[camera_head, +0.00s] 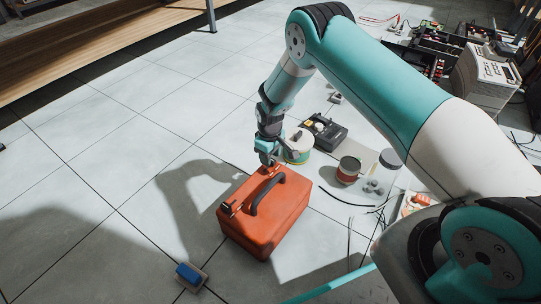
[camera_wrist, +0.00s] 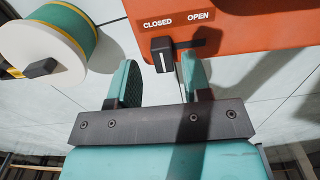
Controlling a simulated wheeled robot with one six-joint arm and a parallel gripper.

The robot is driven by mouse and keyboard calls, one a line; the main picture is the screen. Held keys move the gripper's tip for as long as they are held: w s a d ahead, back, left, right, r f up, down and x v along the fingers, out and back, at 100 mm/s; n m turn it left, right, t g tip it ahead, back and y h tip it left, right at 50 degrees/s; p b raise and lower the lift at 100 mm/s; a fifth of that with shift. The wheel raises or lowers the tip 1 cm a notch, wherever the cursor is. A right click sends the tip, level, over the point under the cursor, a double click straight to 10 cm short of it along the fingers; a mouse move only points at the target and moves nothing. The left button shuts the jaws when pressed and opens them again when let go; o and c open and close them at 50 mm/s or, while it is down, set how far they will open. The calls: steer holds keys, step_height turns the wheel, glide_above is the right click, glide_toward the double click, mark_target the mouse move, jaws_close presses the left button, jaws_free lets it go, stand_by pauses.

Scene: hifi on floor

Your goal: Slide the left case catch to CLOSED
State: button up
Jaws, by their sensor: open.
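The orange-red case (camera_head: 262,228) stands on the tiled floor, with a black handle on top and a catch near each end of that edge. My gripper (camera_head: 267,158) is at the far-end catch. In the wrist view, the dark catch (camera_wrist: 161,54) with a white line sits below the CLOSED label (camera_wrist: 158,23), at the left end of a dark slot. The OPEN label (camera_wrist: 198,16) is to its right. My gripper (camera_wrist: 160,78) is open, its teal fingers either side of the catch. The right finger is close to it; contact is unclear. The near-end catch (camera_head: 229,208) is too small to read.
A white-and-green spool (camera_head: 297,148) stands just beyond the gripper, with a black device (camera_head: 325,132) behind it. A red-banded spool (camera_head: 348,170) and loose cables lie right of the case. A blue block (camera_head: 190,274) is in front. The floor at left is clear.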

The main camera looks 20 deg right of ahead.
step_height(320, 180, up, 17)
steer(key=p, duration=0.8)
steer(key=shift+f, duration=0.15)
steer(key=s+a+r+y+p, duration=0.15)
steer(key=s+r, duration=0.25)
steer(key=r, duration=0.5)
steer(key=s+a+r+p, duration=0.1)
steer(key=s+a+r, duration=0.3)
steer(key=r, duration=0.5)
steer(key=s+a+r+y+p, duration=0.1)
steer(key=s+r, duration=0.4)
steer(key=r, duration=0.4)
steer(key=s+r+y+p, duration=0.1)
steer(key=s+r+p, duration=0.1)
steer(key=s+r, duration=0.6)
steer(key=s+r+y+p, duration=0.1)
steer(key=s+r+p, duration=0.3)
steer(key=s, duration=0.9)
step_height(320, 180, up, 37)
steer(key=p, duration=3.5)
steer(key=shift+w+a+n, duration=0.25)
steer(key=shift+n, duration=0.05)
